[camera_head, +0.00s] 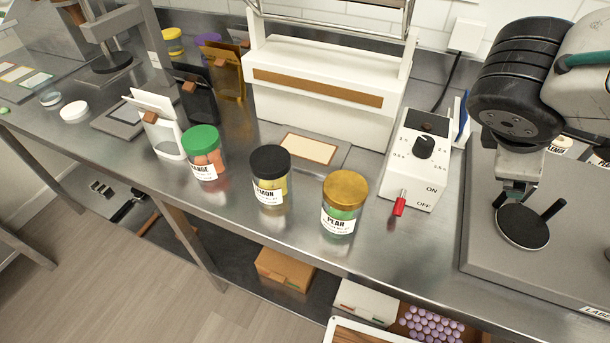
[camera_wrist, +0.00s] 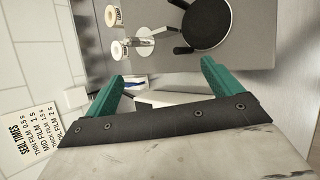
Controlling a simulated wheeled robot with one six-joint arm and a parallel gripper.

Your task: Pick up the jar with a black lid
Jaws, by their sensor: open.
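The jar with a black lid (camera_head: 270,185) stands upright on the steel counter in the head view, its label reading "LEMON" in part and yellow pieces inside. It stands between a green-lidded jar (camera_head: 203,155) and a gold-lidded jar (camera_head: 344,205), apart from both. My gripper (camera_wrist: 162,70) shows in the wrist view with its two teal fingers spread and nothing between them. The black-lidded jar is not in the wrist view. In the head view my arm is at the right, well away from the jar, and the fingertips are not clearly seen.
A white sealer (camera_head: 325,107) stands behind the jars. A white control box (camera_head: 415,165) with a red switch is right of them. A grey machine base (camera_head: 500,260) with a black pronged disc (camera_head: 523,227) is at the right. White pouch (camera_head: 160,135) stands left. The counter's front edge is close.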

